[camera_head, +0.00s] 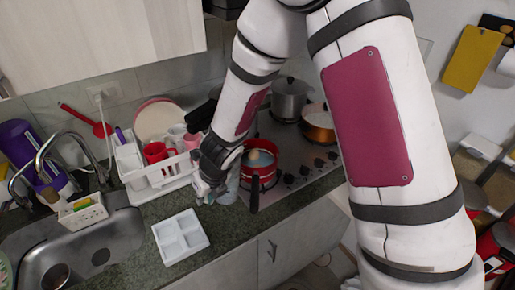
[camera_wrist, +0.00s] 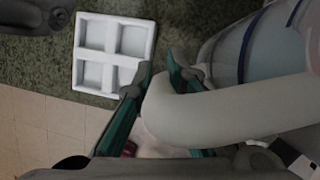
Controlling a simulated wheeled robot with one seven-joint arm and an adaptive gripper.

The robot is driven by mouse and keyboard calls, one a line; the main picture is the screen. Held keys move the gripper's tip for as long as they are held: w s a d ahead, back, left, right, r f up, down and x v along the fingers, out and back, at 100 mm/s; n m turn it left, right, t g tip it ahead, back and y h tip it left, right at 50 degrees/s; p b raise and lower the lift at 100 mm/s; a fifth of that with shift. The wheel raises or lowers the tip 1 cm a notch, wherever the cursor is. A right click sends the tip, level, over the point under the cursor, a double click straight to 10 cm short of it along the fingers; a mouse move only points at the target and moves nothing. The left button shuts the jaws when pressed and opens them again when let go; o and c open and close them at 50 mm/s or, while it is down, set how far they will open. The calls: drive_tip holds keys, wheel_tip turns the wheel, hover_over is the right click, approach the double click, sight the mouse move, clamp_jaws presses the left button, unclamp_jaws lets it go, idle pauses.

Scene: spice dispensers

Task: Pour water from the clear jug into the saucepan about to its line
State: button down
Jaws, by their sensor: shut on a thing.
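My gripper (camera_head: 207,190) is at the counter's front, left of the red saucepan (camera_head: 271,172). In the wrist view its teal fingers (camera_wrist: 158,85) are shut around the pale curved handle (camera_wrist: 215,112) of the clear jug (camera_wrist: 255,45). The jug's see-through wall carries a blue band. In the head view only part of the jug (camera_head: 232,188) shows beside my gripper, apart from its hidden side; its tilt and water level are unclear. The saucepan stands on the stove with its dark handle pointing forward. Something bluish and a tan item show inside it; its line cannot be made out.
A white four-part tray (camera_head: 180,236) lies on the counter in front; it also shows in the wrist view (camera_wrist: 113,15). A white dish rack (camera_head: 160,192) with a red mug stands behind-left, the sink (camera_head: 120,232) far left. A grey pot (camera_head: 290,100) and copper pot (camera_head: 318,125) stand behind the saucepan.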

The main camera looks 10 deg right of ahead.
drive_tip(key=shift+s+a+f+t+h+p, duration=0.15)
drive_tip(key=shift+f+t+h+p, duration=0.15)
drive_tip(key=shift+f+h+p, duration=0.25)
drive_tip(key=shift+p, duration=0.3)
drive_tip(key=shift+r, duration=0.1)
drive_tip(key=shift+w+r, duration=0.25)
drive_tip(key=shift+r, duration=1)
drive_tip(key=shift+s+r, duration=0.1)
drive_tip(key=shift+r, duration=1)
drive_tip(key=shift+f, duration=0.1)
